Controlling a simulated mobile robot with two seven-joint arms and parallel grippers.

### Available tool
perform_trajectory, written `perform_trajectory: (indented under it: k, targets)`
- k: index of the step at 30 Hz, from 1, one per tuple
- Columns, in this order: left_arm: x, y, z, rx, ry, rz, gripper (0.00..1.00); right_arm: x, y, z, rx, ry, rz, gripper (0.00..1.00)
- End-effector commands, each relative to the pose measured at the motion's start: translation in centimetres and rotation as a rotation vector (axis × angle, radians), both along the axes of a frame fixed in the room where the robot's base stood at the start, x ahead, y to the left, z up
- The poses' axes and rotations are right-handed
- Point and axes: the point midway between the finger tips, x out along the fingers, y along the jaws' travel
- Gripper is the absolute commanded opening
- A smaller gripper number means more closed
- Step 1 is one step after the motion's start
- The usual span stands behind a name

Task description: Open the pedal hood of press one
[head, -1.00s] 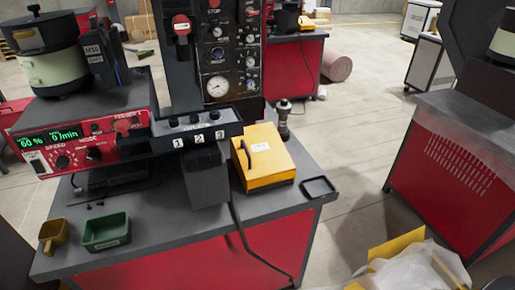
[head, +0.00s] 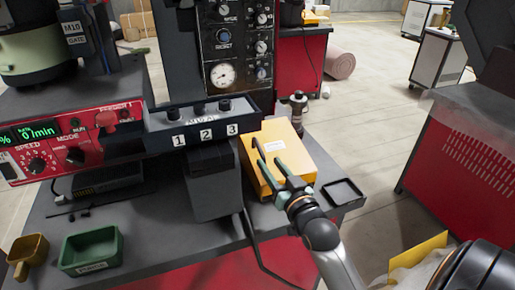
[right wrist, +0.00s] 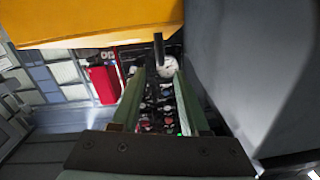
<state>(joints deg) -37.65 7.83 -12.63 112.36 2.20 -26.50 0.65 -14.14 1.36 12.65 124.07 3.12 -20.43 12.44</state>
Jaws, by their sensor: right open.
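The yellow pedal hood (head: 308,158) sits shut on the right part of the press table. Its dark handle (head: 255,147) stands at its left side, partly hidden by my fingers. My right gripper (head: 269,163) is open over the hood's left part, its fingers pointing at the handle. In the right wrist view the yellow hood (right wrist: 90,22) fills the upper left. A dark upright bar, likely the handle (right wrist: 158,46), shows between and beyond the open fingertips (right wrist: 158,72). I cannot tell whether the fingers touch it. My left gripper is not in view.
The press column with gauge and buttons (head: 222,75) stands behind. A dark grey box (head: 210,185) is close left of the hood. A black tray (head: 343,192) lies to its right. A green bin (head: 92,250) and yellow scoop (head: 28,252) are at the front left.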

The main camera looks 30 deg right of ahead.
Motion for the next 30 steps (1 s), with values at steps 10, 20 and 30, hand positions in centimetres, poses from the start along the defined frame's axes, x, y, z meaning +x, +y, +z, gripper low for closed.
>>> perform_trajectory:
  k: [10,20,30]
  targets:
    - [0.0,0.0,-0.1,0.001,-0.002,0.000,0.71,5.9,-1.1,0.0,-0.001,0.000,0.001,0.45]
    - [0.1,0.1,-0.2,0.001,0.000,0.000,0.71,7.8,-1.4,0.0,-0.002,0.001,0.001,0.45]
    - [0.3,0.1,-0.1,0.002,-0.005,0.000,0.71,7.7,-1.4,0.0,-0.002,0.001,0.001,0.31]
